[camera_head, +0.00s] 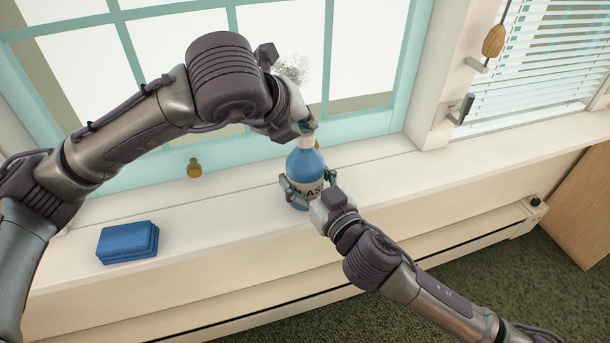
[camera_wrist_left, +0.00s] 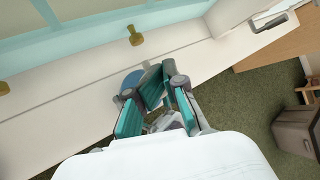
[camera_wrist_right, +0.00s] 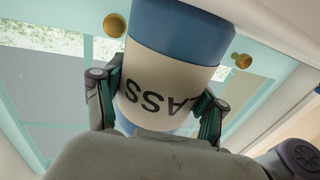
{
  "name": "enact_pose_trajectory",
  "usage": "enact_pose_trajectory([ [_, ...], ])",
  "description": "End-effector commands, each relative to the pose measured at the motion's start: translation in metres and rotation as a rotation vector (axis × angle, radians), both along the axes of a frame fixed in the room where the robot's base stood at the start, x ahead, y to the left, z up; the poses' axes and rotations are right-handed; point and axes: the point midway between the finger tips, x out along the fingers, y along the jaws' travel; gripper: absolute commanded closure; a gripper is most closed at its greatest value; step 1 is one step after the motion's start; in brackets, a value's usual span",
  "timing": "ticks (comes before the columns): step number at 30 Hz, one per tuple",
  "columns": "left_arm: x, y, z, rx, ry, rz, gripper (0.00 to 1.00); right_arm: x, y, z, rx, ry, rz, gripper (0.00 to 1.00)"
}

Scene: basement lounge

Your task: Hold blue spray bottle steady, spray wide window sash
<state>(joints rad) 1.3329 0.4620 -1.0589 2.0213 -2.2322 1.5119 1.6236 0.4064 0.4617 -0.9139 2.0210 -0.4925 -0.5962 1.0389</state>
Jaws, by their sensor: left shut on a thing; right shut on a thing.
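The blue spray bottle (camera_head: 306,162) stands upright on the white window sill, with a pale label. My right gripper (camera_head: 310,190) is shut around its body; the right wrist view shows both fingers (camera_wrist_right: 160,110) against the label (camera_wrist_right: 165,75). My left gripper (camera_head: 306,127) is shut on the bottle's top, mostly hiding the spray head. In the left wrist view, the fingers (camera_wrist_left: 152,105) cover most of the bottle, leaving a blue patch (camera_wrist_left: 131,84). The wide window sash (camera_head: 375,124) has a teal frame behind the bottle. A speckled mist patch (camera_head: 292,67) shows before its pane.
A blue sponge (camera_head: 128,242) lies on the sill (camera_head: 215,205) at left. A brass knob (camera_head: 194,168) sits low on the sash. A smaller window with blinds (camera_head: 535,75) is at right. A radiator (camera_head: 450,225) runs below the sill.

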Motion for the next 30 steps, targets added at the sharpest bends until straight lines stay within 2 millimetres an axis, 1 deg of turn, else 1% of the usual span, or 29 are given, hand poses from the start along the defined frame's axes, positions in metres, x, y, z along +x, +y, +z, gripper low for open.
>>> enact_pose_trajectory([
  [1, -0.002, -0.001, -0.002, 0.009, 0.015, -0.004, 1.0, -0.001, 0.002, 0.004, 0.008, -0.007, 0.006, 0.97],
  [10, -0.001, -0.001, 0.033, 0.002, 0.005, -0.003, 1.0, 0.0, 0.001, 0.003, 0.005, -0.005, 0.002, 0.97],
  [15, -0.002, -0.001, 0.046, 0.002, 0.004, -0.005, 1.0, 0.001, 0.0, 0.003, 0.004, -0.003, 0.0, 0.97],
  [18, -0.002, -0.001, 0.049, 0.002, 0.003, -0.005, 1.0, 0.001, 0.0, 0.003, 0.004, -0.002, 0.0, 0.97],
  [30, -0.001, -0.001, 0.049, 0.001, 0.002, -0.005, 1.0, 0.001, -0.001, 0.002, 0.002, -0.002, -0.002, 0.97],
])
